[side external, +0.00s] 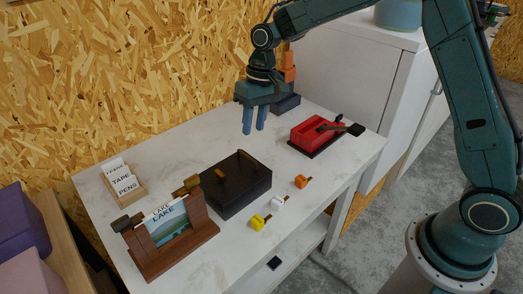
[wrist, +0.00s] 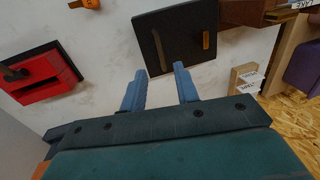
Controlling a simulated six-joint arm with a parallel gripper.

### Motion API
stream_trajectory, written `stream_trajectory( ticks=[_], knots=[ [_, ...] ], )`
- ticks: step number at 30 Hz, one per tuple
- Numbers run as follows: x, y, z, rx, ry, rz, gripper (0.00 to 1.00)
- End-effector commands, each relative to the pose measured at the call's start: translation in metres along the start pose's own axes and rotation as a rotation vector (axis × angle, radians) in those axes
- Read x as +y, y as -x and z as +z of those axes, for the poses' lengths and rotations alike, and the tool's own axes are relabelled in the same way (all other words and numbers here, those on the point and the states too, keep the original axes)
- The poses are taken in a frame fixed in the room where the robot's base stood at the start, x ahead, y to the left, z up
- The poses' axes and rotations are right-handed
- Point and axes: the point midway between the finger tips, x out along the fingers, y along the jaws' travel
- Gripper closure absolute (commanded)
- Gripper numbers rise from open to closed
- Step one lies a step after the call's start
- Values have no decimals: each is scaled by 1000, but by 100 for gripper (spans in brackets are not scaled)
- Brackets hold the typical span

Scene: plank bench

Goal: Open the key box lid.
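A dark box (side external: 236,190), which looks like the key box, sits on the white table with its flat lid down. A wooden handle (side external: 220,173) stands on the lid, and the handle also shows in the wrist view (wrist: 206,40). The dark lid (wrist: 178,22) is just beyond my fingertips in the wrist view. My gripper (side external: 254,130) hangs fingers down above the table, behind the box and apart from it. Its two blue fingers are spread with nothing between them, as the wrist view also shows (wrist: 158,78).
A red box (side external: 316,132) with a dark bar stands to the right. Yellow (side external: 257,221), white (side external: 278,201) and orange (side external: 300,181) tagged pieces lie along the front. A wooden picture stand (side external: 172,238) and a card holder (side external: 123,184) are at left.

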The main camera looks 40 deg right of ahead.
Motion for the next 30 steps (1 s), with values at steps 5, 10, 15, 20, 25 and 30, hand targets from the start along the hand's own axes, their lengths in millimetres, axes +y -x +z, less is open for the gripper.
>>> stream_trajectory(
  ticks=[5,10,15,20,25,30],
  knots=[
    [0,-29,1,-4,-1,0,69],
    [0,-53,1,-3,1,0,69],
    [0,-70,0,-2,0,0,69],
    [0,-77,0,0,0,0,69],
    [0,-78,0,1,0,0,69],
    [0,-78,0,0,0,0,75]
  ],
)
